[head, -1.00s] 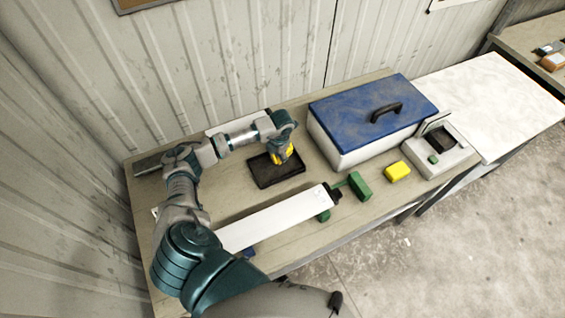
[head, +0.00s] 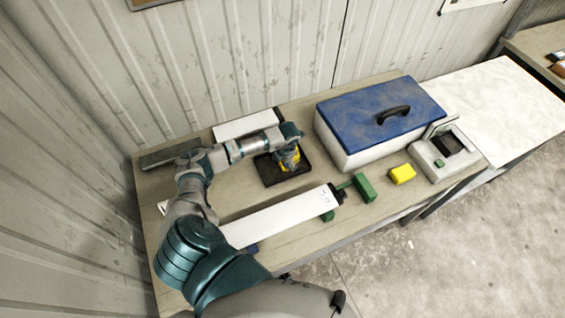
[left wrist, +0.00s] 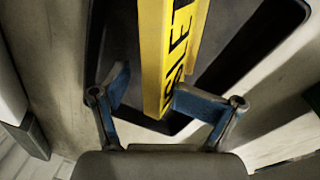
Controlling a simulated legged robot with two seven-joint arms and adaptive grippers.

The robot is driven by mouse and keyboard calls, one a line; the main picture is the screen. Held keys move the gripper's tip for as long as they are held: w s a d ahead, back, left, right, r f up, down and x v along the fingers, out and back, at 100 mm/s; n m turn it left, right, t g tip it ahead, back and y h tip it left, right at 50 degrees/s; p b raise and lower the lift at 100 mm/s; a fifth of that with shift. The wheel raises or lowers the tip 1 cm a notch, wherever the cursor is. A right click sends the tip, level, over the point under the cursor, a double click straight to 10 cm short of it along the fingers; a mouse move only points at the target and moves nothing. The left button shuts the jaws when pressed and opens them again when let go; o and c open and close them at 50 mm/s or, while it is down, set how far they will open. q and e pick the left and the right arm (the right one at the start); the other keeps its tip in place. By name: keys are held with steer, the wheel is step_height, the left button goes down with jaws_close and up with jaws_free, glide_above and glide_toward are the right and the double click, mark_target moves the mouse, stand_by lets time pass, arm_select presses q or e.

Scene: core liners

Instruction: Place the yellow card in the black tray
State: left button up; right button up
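The yellow card (left wrist: 168,50) with black lettering is between the fingers of my left gripper (left wrist: 150,85) in the left wrist view. The right-hand finger meets the card's side, while a narrow gap shows beside the left-hand finger, so the gripper looks open around it. The black tray (left wrist: 232,75) is beneath. In the head view the card (head: 289,160) is over the black tray (head: 268,180), with my left gripper (head: 287,150) just above it. I cannot tell whether the card touches the tray floor. My right gripper is out of view.
A blue-lidded white box (head: 345,150) stands right of the tray. A long white core liner (head: 280,215) lies in front, with a green block (head: 364,187) by its end. A yellow block (head: 402,174) and a grey device (head: 435,165) are further right.

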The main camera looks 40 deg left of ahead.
arm_select(q)
steer(key=shift+d+r, duration=0.15)
steer(key=shift+d, duration=0.2)
steer(key=shift+d+r, duration=0.1)
steer(key=shift+r, duration=0.2)
step_height(320, 180, up, 11)
steer(key=d+b, duration=0.1)
steer(key=shift+d+r+b, duration=0.15)
steer(key=shift+r+b, duration=0.05)
steer(key=shift+b, duration=0.2)
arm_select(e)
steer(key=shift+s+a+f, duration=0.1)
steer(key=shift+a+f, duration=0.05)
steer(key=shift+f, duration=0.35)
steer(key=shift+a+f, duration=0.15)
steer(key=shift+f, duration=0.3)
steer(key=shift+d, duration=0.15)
arm_select(q)
steer(key=shift+f, duration=0.15)
